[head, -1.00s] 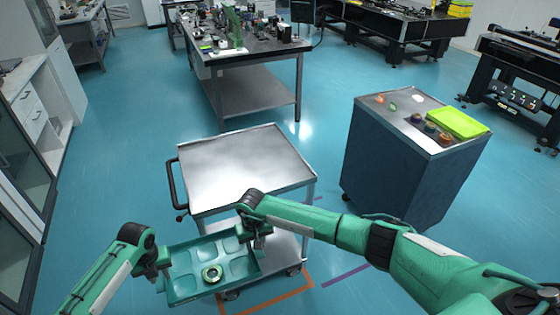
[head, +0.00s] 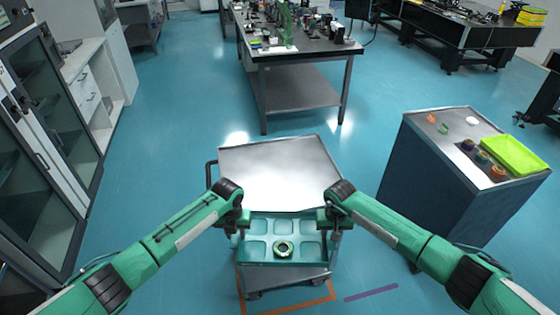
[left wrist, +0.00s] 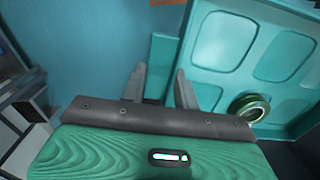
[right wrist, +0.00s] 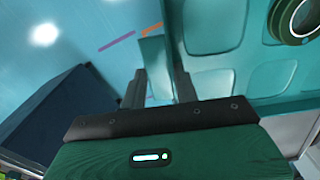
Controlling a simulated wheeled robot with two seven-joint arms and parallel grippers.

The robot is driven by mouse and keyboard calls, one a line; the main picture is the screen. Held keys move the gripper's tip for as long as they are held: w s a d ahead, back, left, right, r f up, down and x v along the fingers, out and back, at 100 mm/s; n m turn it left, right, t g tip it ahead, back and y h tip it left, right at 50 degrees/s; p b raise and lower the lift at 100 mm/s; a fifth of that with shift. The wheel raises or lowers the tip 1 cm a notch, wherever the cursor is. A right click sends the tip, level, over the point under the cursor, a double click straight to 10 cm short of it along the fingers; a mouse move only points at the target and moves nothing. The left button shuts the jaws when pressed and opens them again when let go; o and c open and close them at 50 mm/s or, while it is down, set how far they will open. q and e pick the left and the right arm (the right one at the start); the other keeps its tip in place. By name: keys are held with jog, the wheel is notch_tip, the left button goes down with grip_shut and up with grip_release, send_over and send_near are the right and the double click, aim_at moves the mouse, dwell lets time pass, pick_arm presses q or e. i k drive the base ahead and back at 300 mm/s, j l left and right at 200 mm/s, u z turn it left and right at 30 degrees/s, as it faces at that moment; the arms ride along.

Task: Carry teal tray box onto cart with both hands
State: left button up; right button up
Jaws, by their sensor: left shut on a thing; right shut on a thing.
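The teal tray box (head: 258,227) has shallow compartments and hangs level in front of the cart. A round green and gold ring-shaped part (head: 283,248) lies in it. My left gripper (head: 237,232) is shut on the tray's left side; in the left wrist view a teal tab (left wrist: 163,55) sits between its fingers (left wrist: 160,85). My right gripper (head: 327,226) is shut on the right side, with a similar tab (right wrist: 152,58) between its fingers (right wrist: 157,86). The cart (head: 280,172) has a bare metal top just beyond the tray, which hides part of its near side.
A dark blue cabinet (head: 440,190) stands to the right, with a lime green tray (head: 513,155) and small parts on top. A workbench (head: 300,57) stands behind the cart. Glass-door cabinets (head: 45,150) line the left. Floor between is clear.

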aim_at(284, 173)
jog(key=i, duration=1.2)
